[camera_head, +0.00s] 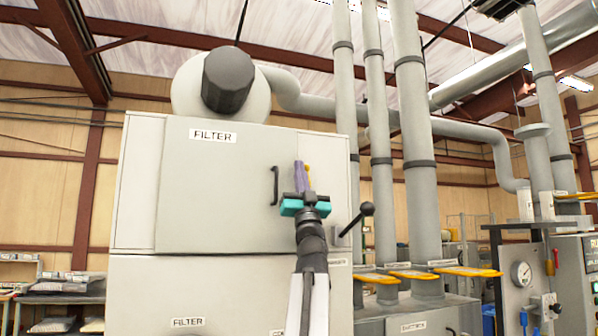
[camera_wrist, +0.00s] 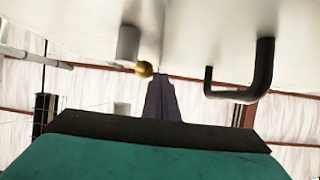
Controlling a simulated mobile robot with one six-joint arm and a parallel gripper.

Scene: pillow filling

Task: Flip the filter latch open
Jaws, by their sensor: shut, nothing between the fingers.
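The grey filter cabinet (camera_head: 218,190) has an upper door labelled FILTER with a black handle (camera_head: 274,186), which also shows in the wrist view (camera_wrist: 262,75). A small brass-coloured knob (camera_head: 308,170), apparently part of the latch, shows at the door's right side. In the wrist view the brass knob (camera_wrist: 145,69) sits at the end of a grey cylinder (camera_wrist: 129,44) on the cabinet face. My gripper (camera_head: 300,170) has purple fingers, shut and empty, just beside the knob. The fingers (camera_wrist: 161,98) appear very close to it in the wrist view; contact cannot be told.
A black ball-ended lever (camera_head: 366,209) sticks out to the right of my gripper. Tall grey pipes (camera_head: 415,130) with yellow handles (camera_head: 466,271) stand further right. A gauge panel (camera_head: 520,273) is at the far right. A shelf with bags (camera_head: 60,287) is at left.

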